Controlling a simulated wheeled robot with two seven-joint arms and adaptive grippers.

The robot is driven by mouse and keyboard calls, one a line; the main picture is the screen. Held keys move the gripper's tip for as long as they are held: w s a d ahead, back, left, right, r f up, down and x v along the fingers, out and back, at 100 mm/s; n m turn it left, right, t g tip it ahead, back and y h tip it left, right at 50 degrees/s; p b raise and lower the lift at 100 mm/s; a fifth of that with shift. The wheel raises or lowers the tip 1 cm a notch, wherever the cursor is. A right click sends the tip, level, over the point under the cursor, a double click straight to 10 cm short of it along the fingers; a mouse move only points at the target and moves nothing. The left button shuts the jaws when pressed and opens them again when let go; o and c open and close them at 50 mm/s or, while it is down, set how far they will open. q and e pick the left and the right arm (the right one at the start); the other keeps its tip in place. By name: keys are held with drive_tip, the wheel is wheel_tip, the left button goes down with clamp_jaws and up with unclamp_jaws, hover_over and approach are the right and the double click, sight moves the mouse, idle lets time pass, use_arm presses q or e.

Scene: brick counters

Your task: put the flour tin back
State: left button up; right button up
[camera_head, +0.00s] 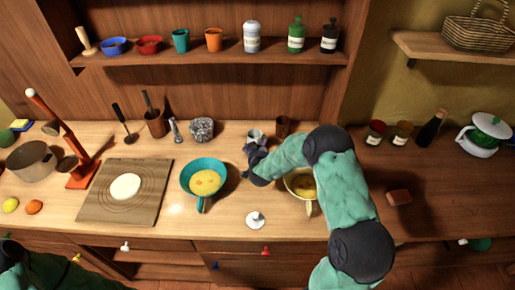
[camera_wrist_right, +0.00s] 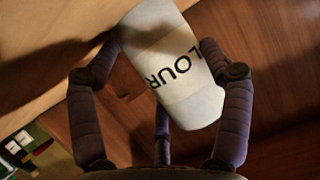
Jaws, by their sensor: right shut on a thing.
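The flour tin (camera_wrist_right: 172,85) is white with dark letters reading "LOUR" in the wrist view. My right gripper (camera_wrist_right: 162,42) is shut around its sides. The tin looks tilted in that view. In the head view my right gripper (camera_head: 253,158) is over the back middle of the counter, with a small pale grey shape (camera_head: 256,136) at its fingers that seems to be the tin, mostly hidden. A white lid with a knob (camera_head: 256,220) lies at the counter's front. Only a piece of my left arm shows at the lower left; its gripper is out of view.
A teal pan (camera_head: 203,171) and a cream pan (camera_head: 299,179) flank my right gripper. A brown cup (camera_head: 283,126) stands close behind it. The shelf (camera_head: 210,57) above holds bowls, cups and bottles. A board with dough (camera_head: 124,187) lies left.

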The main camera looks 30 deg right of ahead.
drive_tip(key=shift+r, duration=0.25)
drive_tip(key=shift+f, duration=0.15)
drive_tip(key=shift+f, duration=0.15)
drive_tip(key=o, duration=1.2)
drive_tip(key=shift+c, duration=0.2)
drive_tip(key=shift+r, duration=0.25)
drive_tip(key=p+v, duration=0.2)
drive_tip(key=v, duration=1)
drive_tip(key=shift+f, duration=0.1)
